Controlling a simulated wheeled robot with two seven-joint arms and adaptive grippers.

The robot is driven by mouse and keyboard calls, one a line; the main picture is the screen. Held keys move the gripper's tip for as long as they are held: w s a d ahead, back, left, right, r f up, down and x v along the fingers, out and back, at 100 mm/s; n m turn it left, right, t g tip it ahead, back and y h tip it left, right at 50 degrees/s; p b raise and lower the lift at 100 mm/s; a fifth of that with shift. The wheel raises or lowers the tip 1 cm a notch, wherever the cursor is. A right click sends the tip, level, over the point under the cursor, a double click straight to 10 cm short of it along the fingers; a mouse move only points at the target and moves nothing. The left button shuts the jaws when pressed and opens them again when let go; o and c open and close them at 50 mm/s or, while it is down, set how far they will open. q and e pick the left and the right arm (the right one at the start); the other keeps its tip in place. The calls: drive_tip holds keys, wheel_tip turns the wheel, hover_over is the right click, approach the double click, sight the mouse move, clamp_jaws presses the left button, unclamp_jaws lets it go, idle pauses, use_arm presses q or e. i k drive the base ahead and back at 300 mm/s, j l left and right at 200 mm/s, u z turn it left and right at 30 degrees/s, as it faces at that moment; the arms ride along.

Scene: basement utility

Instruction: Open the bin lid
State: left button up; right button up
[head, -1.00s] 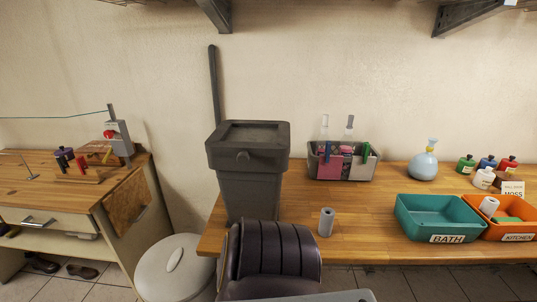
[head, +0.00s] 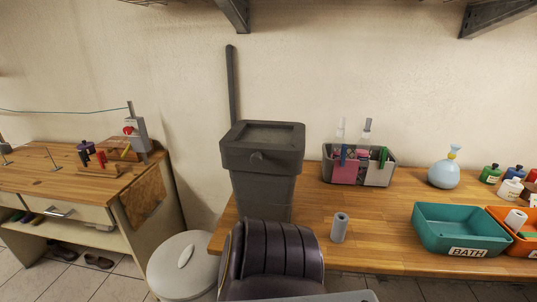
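A dark grey bin (head: 262,190) stands upright at the left end of the wooden table in the head view. Neither of my grippers shows in the head view.
A white round lidded container (head: 182,268) is on the floor at left. The wooden table (head: 380,225) holds a grey roll (head: 340,227), a caddy (head: 378,172), a blue bottle (head: 444,172) and a teal BATH tray (head: 420,235).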

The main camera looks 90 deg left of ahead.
sight(257, 139)
drive_tip(key=i+j+u, duration=0.1)
drive_tip(key=u, duration=0.4)
drive_tip(key=i+u, duration=0.2)
drive_tip(key=u, duration=0.35)
drive_tip(key=i+u, duration=0.15)
drive_tip(key=u, duration=0.35)
drive_tip(key=i+u, duration=0.15)
drive_tip(key=u, duration=0.35)
drive_tip(key=i+l+u, duration=0.1)
drive_tip(key=u, duration=0.4)
drive_tip(key=i+l+u, duration=0.1)
drive_tip(key=u, duration=0.45)
drive_tip(key=l+u, duration=0.3)
drive_tip(key=u, duration=0.2)
drive_tip(key=l+u, duration=0.25)
drive_tip(key=u, duration=0.25)
drive_tip(key=i, duration=0.05)
